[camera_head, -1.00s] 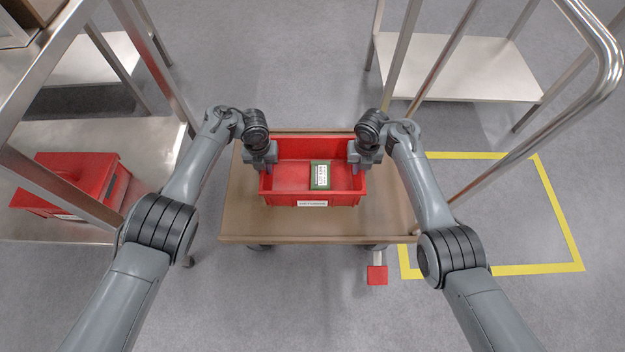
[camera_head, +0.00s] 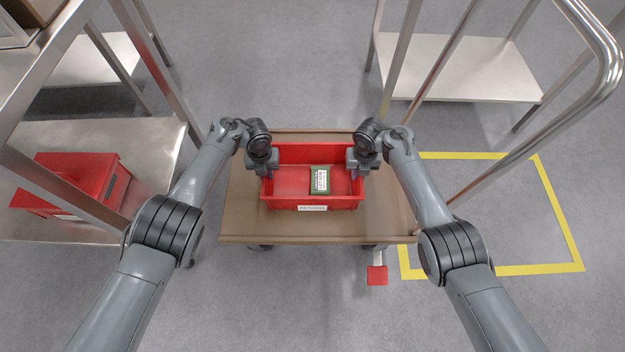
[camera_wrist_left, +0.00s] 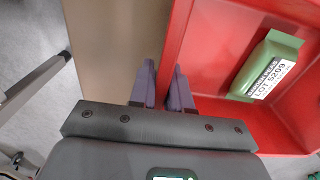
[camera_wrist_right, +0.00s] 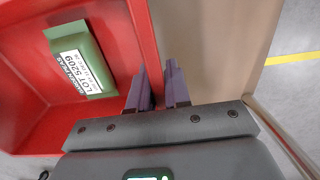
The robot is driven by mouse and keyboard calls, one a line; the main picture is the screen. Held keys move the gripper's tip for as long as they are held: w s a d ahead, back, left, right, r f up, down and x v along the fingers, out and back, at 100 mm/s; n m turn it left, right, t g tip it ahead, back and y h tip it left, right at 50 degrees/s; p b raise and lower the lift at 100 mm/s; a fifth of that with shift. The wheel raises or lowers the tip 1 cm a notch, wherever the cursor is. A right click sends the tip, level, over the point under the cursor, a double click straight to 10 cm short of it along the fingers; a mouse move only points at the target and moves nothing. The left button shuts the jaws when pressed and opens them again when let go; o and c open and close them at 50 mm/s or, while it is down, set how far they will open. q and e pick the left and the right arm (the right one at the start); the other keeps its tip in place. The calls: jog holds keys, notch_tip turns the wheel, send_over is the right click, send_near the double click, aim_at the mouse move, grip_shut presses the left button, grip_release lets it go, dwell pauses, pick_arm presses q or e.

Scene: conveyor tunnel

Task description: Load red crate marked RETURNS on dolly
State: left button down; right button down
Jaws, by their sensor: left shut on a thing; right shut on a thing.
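The red crate (camera_head: 283,204) is over the wooden deck of the dolly (camera_head: 240,210), upright, with a white label on its near wall whose print is too small to read surely. A green packet with a white label (camera_head: 320,180) lies inside it, right of the middle. My left gripper (camera_head: 264,172) is shut on the crate's left wall, one finger on each side, as the left wrist view (camera_wrist_left: 163,85) shows. My right gripper (camera_head: 357,172) is shut on the right wall, also in the right wrist view (camera_wrist_right: 157,85). Whether the crate's base touches the deck is hidden.
A metal shelf (camera_head: 150,150) at the left holds another red crate (camera_head: 75,185). A metal frame with a pale shelf (camera_head: 460,68) stands at the right. A yellow floor outline (camera_head: 560,220) is at the right. A red pedal (camera_head: 377,275) sticks out at the dolly's near edge.

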pick_arm(q)
jog(key=shift+d+f, duration=0.35)
jog(key=shift+f, duration=0.1)
pick_arm(e)
jog(key=shift+a+f, duration=0.35)
jog(key=shift+f, duration=0.1)
pick_arm(q)
jog(key=c, duration=1.2)
grip_release()
jog(key=shift+f, duration=0.15)
jog(key=shift+c, duration=0.2)
pick_arm(e)
jog(key=c, duration=1.2)
grip_release()
jog(key=shift+f, duration=0.15)
jog(key=shift+c, duration=0.2)
pick_arm(q)
jog(key=shift+o, duration=0.8)
jog(key=shift+a, duration=0.1)
pick_arm(e)
jog(key=shift+o, duration=0.8)
jog(key=shift+d, duration=0.1)
pick_arm(q)
jog(key=shift+a, duration=0.1)
pick_arm(e)
jog(key=shift+w+d, duration=0.1)
pick_arm(q)
jog(key=shift+a, duration=0.1)
